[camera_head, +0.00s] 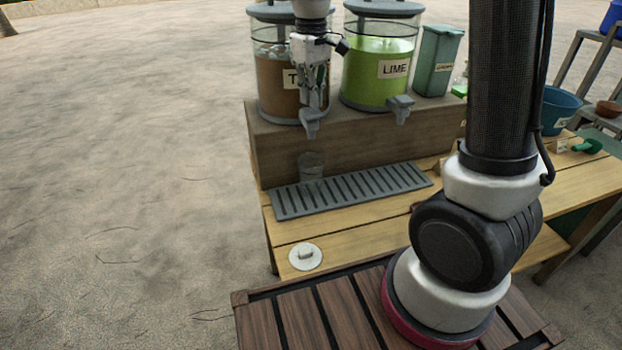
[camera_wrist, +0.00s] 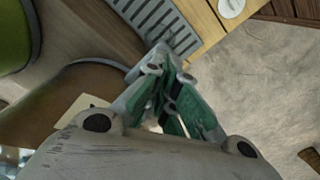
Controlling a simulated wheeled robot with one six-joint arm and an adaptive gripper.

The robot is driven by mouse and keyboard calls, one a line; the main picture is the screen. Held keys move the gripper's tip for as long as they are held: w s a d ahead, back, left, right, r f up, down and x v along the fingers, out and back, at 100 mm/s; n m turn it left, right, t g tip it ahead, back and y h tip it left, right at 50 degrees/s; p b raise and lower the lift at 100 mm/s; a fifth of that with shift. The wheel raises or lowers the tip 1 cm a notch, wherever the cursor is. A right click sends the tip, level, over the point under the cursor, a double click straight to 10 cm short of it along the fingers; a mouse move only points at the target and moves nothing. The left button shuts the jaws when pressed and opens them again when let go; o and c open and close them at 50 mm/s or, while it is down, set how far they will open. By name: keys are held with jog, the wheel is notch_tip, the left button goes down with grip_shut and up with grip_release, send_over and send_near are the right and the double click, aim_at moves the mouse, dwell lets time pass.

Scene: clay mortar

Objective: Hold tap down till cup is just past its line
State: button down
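A small clear cup (camera_head: 311,166) stands upright at the back left of the grey drip tray (camera_head: 345,192), below the left dispenser's tap. Its line and any liquid in it are too small to make out. The left dispenser (camera_head: 275,82) holds brown drink, and its label is mostly hidden behind my gripper. Its grey tap (camera_head: 311,122) sticks out at the front. My gripper (camera_head: 314,104) points down with its fingertips at this tap; contact is unclear. In the wrist view my gripper (camera_wrist: 160,58) has its green-padded fingers converging, apparently shut, and the cup is not visible.
A green LIME dispenser (camera_head: 378,72) with its own tap (camera_head: 400,108) stands to the right on the wooden riser (camera_head: 360,145). A green-grey bin (camera_head: 438,60) is beyond it. A white disc (camera_head: 305,256) lies at the table's front. A blue bucket (camera_head: 558,108) is far right.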

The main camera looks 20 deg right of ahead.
jog(key=shift+f, duration=1.25)
dwell(6.1)
jog(key=shift+r, duration=3.55)
